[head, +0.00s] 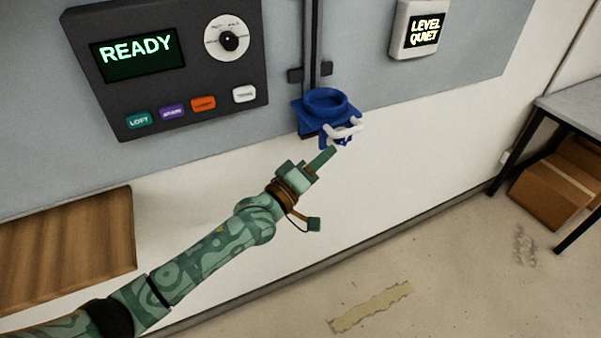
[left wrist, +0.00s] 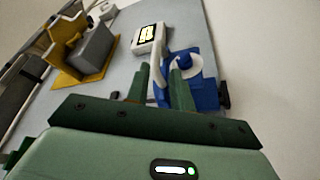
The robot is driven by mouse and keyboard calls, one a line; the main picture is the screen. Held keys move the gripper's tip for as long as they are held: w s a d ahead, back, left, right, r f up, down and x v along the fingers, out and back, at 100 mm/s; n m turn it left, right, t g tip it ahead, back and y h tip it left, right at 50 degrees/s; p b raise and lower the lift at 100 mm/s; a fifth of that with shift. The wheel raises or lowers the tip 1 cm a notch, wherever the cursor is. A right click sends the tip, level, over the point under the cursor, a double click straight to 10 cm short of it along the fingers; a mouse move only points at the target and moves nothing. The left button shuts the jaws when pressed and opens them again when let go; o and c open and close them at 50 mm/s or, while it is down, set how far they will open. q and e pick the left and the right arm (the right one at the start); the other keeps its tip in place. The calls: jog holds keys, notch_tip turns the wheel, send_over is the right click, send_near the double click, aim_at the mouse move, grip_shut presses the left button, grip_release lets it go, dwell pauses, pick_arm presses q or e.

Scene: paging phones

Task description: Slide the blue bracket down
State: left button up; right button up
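The blue bracket (head: 312,125) sits on a dark vertical rail (head: 312,45) on the wall, just below two small dark blocks. It has a round blue cup on top and a white handle (head: 345,131) at its front. My left gripper (head: 318,163) is just below and in front of the handle. In the left wrist view the bracket (left wrist: 205,92) is beyond the right finger. There my left gripper (left wrist: 162,72) has its fingers apart, with part of the white handle showing between them. Whether either finger touches it is unclear. My right gripper is not in view.
A dark panel (head: 185,85) with a READY screen, a dial and coloured buttons is left of the rail. A white LEVEL QUIET box (head: 419,30) is to its right. A wooden surface (head: 70,245) is at lower left. A table with cardboard boxes (head: 552,188) stands at right.

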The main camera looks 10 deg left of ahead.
pick_arm(q)
jog(key=v, duration=0.7)
jog(key=shift+s+p, duration=0.3)
jog(key=shift+a, duration=0.15)
